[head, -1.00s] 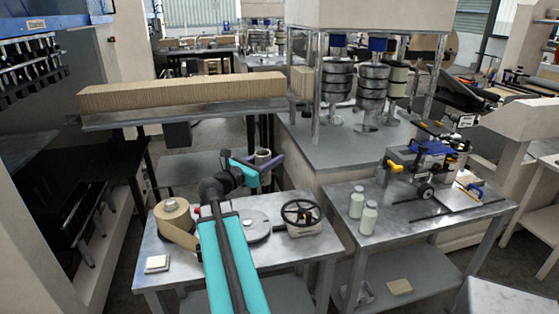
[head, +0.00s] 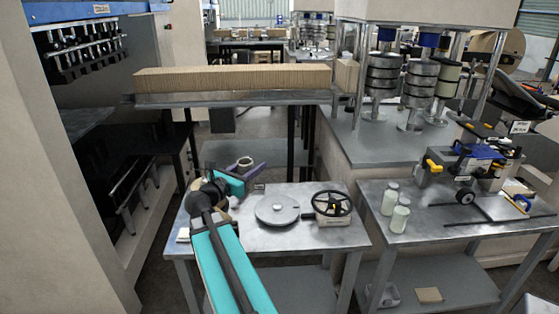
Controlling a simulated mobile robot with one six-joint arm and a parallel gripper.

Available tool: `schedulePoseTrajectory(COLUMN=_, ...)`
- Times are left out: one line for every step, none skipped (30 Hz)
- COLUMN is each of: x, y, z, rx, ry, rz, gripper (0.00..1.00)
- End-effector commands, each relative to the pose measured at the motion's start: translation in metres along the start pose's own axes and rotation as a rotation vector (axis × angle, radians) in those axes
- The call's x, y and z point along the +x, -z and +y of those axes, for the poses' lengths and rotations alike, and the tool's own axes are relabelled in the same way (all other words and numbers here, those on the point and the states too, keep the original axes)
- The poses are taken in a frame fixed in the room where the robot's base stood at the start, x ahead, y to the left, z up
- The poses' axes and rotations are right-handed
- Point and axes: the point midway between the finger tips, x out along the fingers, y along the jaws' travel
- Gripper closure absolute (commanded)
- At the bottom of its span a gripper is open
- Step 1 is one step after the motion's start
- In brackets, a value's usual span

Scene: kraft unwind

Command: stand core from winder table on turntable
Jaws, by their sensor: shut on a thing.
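My gripper (head: 244,170), with purple fingers, is beyond the back edge of the metal table. It is shut on the core (head: 246,161), a short pale tube whose open upper end shows between the fingers. The core's lower part is hidden. The turntable (head: 277,208), a flat grey disc with a small centre hub, lies on the metal table (head: 290,238), to the right of and nearer than my gripper. Its top is bare. The core is apart from it.
A black handwheel (head: 332,203) stands right of the turntable. My arm mostly hides a tan roll at the table's left. A long kraft stack (head: 235,78) lies on a raised shelf behind.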

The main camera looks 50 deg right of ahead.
Motion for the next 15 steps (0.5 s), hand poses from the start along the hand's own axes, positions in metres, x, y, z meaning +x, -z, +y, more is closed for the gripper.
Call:
schedulePoseTrajectory(x=-0.013, y=0.009, z=0.013, rx=-0.002, ry=-0.025, rz=0.001, gripper=0.82)
schedulePoseTrajectory(x=-0.019, y=0.013, z=0.019, rx=-0.002, ry=-0.037, rz=0.001, gripper=0.82)
schedulePoseTrajectory(x=-0.029, y=0.017, z=0.027, rx=-0.002, ry=-0.054, rz=0.001, gripper=0.82)
schedulePoseTrajectory(x=-0.035, y=0.02, z=0.033, rx=-0.002, ry=-0.067, rz=0.001, gripper=0.82)
schedulePoseTrajectory(x=-0.043, y=0.024, z=0.04, rx=-0.001, ry=-0.08, rz=0.001, gripper=0.82)
schedulePoseTrajectory(x=-0.052, y=0.028, z=0.048, rx=-0.001, ry=-0.097, rz=0.001, gripper=0.82)
schedulePoseTrajectory(x=-0.06, y=0.032, z=0.054, rx=-0.001, ry=-0.11, rz=0.002, gripper=0.82)
schedulePoseTrajectory(x=-0.067, y=0.035, z=0.059, rx=-0.002, ry=-0.122, rz=0.002, gripper=0.82)
schedulePoseTrajectory(x=-0.078, y=0.04, z=0.067, rx=-0.003, ry=-0.14, rz=0.001, gripper=0.82)
schedulePoseTrajectory(x=-0.085, y=0.043, z=0.072, rx=-0.003, ry=-0.152, rz=0.001, gripper=0.82)
schedulePoseTrajectory(x=-0.093, y=0.047, z=0.078, rx=-0.002, ry=-0.165, rz=0.001, gripper=0.82)
schedulePoseTrajectory(x=-0.103, y=0.051, z=0.085, rx=-0.002, ry=-0.181, rz=0.001, gripper=0.82)
schedulePoseTrajectory(x=-0.112, y=0.055, z=0.09, rx=-0.002, ry=-0.194, rz=0.001, gripper=0.82)
schedulePoseTrajectory(x=-0.12, y=0.058, z=0.095, rx=-0.002, ry=-0.206, rz=0.001, gripper=0.82)
schedulePoseTrajectory(x=-0.131, y=0.063, z=0.101, rx=-0.003, ry=-0.223, rz=0.002, gripper=0.82)
